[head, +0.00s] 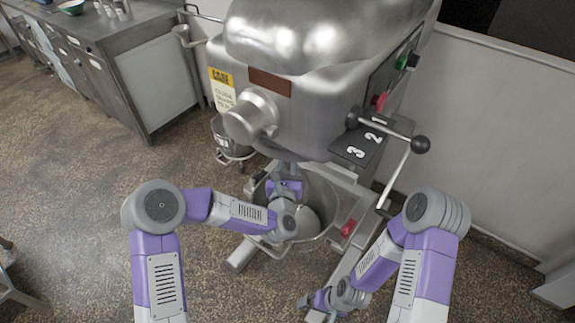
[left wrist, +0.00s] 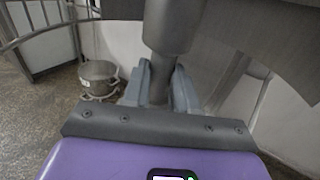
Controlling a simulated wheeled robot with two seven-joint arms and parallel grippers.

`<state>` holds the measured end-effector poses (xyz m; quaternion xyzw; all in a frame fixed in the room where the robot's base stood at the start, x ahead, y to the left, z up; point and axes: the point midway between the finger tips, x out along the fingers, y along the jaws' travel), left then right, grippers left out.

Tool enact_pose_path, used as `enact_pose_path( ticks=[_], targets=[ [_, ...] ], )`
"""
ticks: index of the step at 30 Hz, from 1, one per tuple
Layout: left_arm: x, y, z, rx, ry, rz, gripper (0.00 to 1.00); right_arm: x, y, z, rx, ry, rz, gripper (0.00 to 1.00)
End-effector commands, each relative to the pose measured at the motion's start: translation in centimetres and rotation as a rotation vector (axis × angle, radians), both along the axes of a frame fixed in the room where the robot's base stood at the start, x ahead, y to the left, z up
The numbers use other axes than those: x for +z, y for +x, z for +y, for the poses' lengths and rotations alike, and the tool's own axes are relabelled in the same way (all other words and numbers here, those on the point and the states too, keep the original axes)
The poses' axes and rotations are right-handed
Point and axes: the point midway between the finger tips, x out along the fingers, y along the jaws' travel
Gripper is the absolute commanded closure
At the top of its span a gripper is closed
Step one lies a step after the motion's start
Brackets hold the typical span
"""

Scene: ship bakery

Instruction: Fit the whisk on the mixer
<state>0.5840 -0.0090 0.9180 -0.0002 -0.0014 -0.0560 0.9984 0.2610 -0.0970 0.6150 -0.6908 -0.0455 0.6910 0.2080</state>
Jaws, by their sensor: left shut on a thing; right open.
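The mixer (head: 310,110) is a big steel machine with its head over a steel bowl (head: 328,190). My left gripper (head: 288,168) is under the mixer head, above the bowl. In the left wrist view its fingers (left wrist: 160,88) are shut on a grey upright shaft (left wrist: 160,68), which I take to be the whisk's; no whisk wires can be made out. A thicker grey cylinder (left wrist: 170,25) stands directly above the shaft; I cannot tell whether the two are joined. My right gripper (head: 318,302) is low, right of the bowl, open and empty.
A lever with a black knob (head: 421,144) sticks out from the mixer's right side, by a numbered plate (head: 372,138). A steel counter (head: 150,75) is at the back left.

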Motion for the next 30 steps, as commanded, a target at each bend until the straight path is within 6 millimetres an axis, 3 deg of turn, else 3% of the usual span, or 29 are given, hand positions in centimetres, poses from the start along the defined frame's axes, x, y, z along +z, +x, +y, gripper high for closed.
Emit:
enact_pose_path(
  ticks=[24,25,30],
  targets=[
    [0.78,0.03,-0.01,0.0,0.0,-0.004,1.0,0.28,0.0,0.0,0.0,0.0,0.0,0.0],
    [0.78,0.03,-0.01,0.0,0.0,-0.004,0.7,0.28,0.0,0.0,0.0,0.0,0.0,0.0],
    [0.72,0.02,-0.01,0.0,0.0,-0.003,0.44,0.28,0.0,0.0,0.0,0.0,0.0,0.0]
  ],
)
